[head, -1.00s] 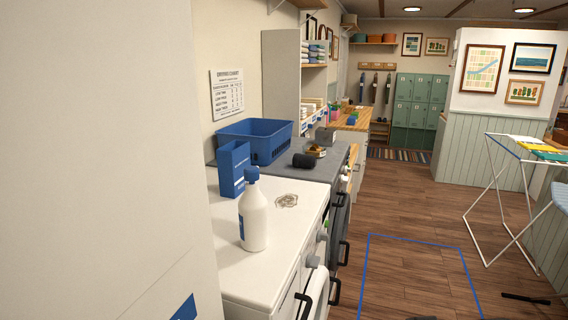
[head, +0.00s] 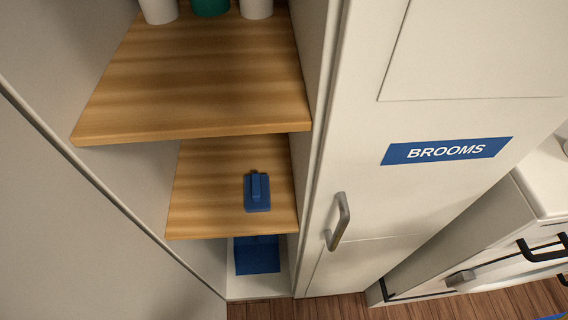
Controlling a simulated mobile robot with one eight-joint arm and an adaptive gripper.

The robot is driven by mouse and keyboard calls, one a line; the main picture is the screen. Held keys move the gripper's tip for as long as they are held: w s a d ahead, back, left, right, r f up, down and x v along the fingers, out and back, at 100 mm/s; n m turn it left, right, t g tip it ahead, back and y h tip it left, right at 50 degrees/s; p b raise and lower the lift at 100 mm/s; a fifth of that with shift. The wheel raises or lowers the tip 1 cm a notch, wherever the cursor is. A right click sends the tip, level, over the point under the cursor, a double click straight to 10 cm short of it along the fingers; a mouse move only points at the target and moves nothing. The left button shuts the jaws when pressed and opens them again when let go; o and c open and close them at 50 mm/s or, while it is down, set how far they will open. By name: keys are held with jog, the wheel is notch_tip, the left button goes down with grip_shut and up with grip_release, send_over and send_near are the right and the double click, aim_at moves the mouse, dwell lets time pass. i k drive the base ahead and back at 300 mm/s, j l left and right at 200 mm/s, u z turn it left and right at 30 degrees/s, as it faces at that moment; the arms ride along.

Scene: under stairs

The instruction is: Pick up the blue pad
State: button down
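A small blue pad with a raised grip on top (head: 257,198) lies on a wooden shelf (head: 195,205) of an open cabinet, left of the middle of the head view. It sits towards the shelf's right side, near the front edge. The shelf above (head: 200,80) stands out over the rear part of this shelf in the picture. My gripper is not in view.
White and green containers (head: 210,5) stand on the upper shelf. A flat blue thing (head: 257,255) lies in the bottom compartment. To the right is a closed white door labelled BROOMS (head: 446,150) with a metal handle (head: 338,222). White drawers (head: 480,250) stand farther right.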

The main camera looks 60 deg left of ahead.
aim_at(257, 193)
jog(key=u, duration=2.45)
